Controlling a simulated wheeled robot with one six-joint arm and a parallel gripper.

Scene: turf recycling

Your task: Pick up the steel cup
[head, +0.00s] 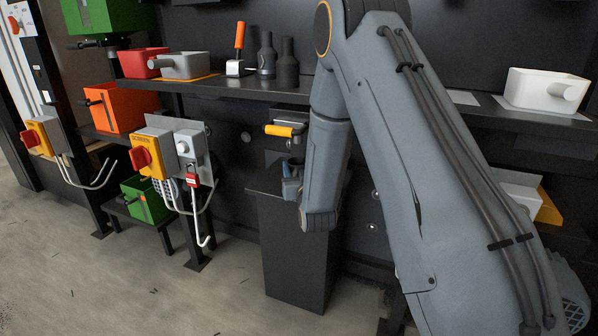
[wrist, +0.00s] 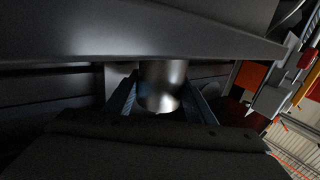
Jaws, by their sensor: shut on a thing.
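The steel cup (wrist: 162,84) shows in the wrist view as a shiny metal cylinder. My gripper (wrist: 164,95) has one finger on each side of it and is shut on it. In the head view my gripper (head: 291,186) is at the front of a dark pedestal (head: 296,250), just above its top, below a shelf. I cannot make out the cup clearly there, because my gripper and arm cover that spot. Whether the cup still touches a surface cannot be told.
A yellow-handled lever (head: 285,130) sits just above my gripper. The long shelf (head: 225,88) carries red, grey and white scoops (head: 545,91) and dark bottles. Switch boxes (head: 160,150) with hanging cables stand to the left. The floor (head: 150,290) at front left is clear.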

